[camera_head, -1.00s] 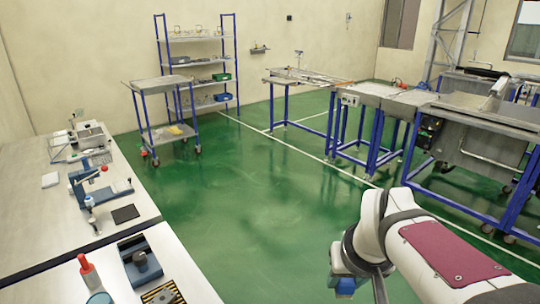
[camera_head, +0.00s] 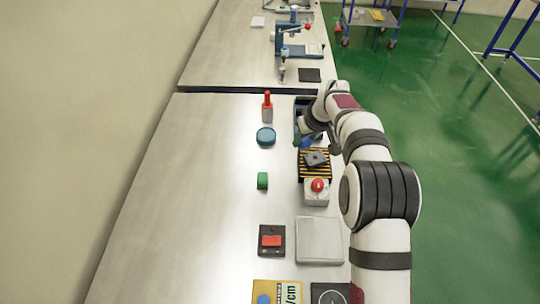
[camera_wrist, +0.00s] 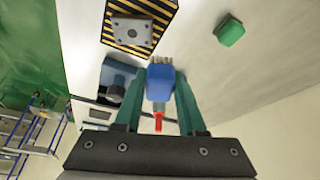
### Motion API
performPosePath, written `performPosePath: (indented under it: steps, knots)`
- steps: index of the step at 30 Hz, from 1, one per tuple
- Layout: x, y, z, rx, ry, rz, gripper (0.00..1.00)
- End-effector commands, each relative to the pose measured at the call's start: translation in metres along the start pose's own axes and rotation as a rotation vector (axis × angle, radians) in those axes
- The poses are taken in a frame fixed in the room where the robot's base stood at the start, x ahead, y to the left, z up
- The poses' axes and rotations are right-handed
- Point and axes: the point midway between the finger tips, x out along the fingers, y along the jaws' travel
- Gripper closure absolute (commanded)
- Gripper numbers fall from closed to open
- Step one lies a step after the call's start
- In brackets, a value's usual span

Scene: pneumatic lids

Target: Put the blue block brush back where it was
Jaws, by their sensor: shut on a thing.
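My gripper (camera_wrist: 159,78) is shut on the blue block brush (camera_wrist: 160,82), one green finger on each side. The brush's short bristles face the top of the wrist view. In the head view my gripper (camera_head: 304,142) is over the bench, between the striped pad (camera_head: 315,177) and the dark blue fixture (camera_head: 299,104).
A red-topped bottle (camera_head: 267,106) and a round blue lid (camera_head: 265,137) stand left of my gripper. A metal plate (camera_head: 316,158) lies on the striped pad, with a red button box (camera_head: 317,191) nearer. A green piece (camera_head: 262,181) lies left. The bench's left side is clear.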

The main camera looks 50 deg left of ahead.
Motion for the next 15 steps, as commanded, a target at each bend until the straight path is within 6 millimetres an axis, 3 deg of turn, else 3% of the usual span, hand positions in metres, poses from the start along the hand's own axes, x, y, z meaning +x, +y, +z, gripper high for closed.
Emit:
performPosePath:
  steps: [9, 15]
  knots:
    - [0.076, -0.071, -0.033, -0.009, -0.001, -0.004, 1.0]
    - [0.094, -0.087, -0.041, -0.004, -0.001, -0.002, 1.0]
